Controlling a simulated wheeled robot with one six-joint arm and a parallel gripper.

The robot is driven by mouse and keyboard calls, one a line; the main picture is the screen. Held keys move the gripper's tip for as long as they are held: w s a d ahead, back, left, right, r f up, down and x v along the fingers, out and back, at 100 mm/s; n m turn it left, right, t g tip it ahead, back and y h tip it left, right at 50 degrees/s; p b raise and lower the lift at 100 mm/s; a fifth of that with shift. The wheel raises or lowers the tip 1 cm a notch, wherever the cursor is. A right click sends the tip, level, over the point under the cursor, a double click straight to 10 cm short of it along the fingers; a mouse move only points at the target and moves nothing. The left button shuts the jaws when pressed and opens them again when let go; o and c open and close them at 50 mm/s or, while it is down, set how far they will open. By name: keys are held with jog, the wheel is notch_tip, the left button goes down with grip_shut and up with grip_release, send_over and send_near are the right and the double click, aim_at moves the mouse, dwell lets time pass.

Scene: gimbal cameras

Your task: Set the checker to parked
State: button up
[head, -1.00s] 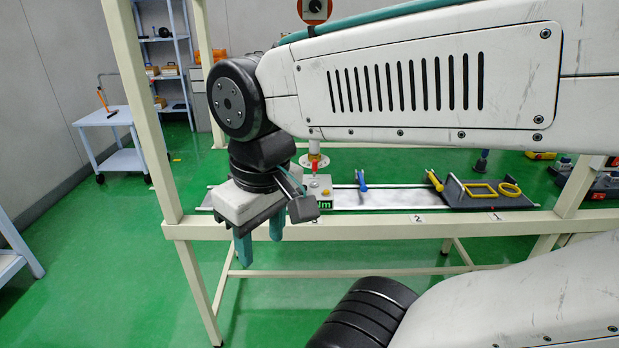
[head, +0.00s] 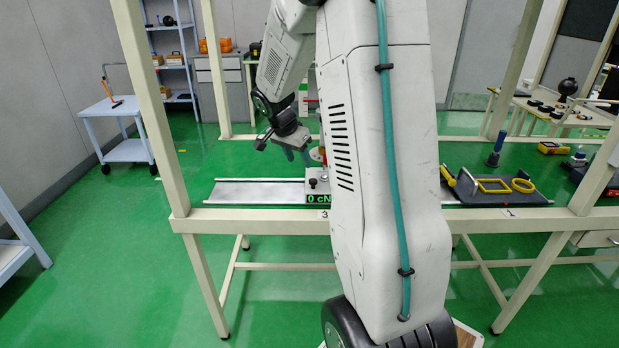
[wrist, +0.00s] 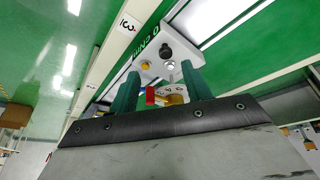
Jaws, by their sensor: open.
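The checker, a grey box (head: 316,182) with a green-on-black display reading 0 cN (rest hidden), sits on the rail above label 3. In the wrist view the checker (wrist: 172,46) shows a black knob (wrist: 140,53), a small yellow knob and a silver knob. A red block-like part (wrist: 151,95) with yellow beside it shows between my fingers; I cannot tell whether it is a lever. My gripper (head: 298,156) is open, fingers pointing down, just above and behind the checker. In the wrist view my gripper (wrist: 160,78) has both teal fingers apart, with no visible grip on anything.
My arm hides the middle of the rail. The bare rail (head: 255,192) extends left of the checker. A dark tray (head: 505,198) with a yellow frame (head: 494,186) and yellow ring (head: 523,186) lies right. Cream frame posts (head: 150,105) stand around the bench.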

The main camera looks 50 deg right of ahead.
jog(key=m, duration=0.2)
send_near(312, 180)
jog(key=x, duration=0.8)
jog(key=shift+f, duration=0.2)
grip_shut()
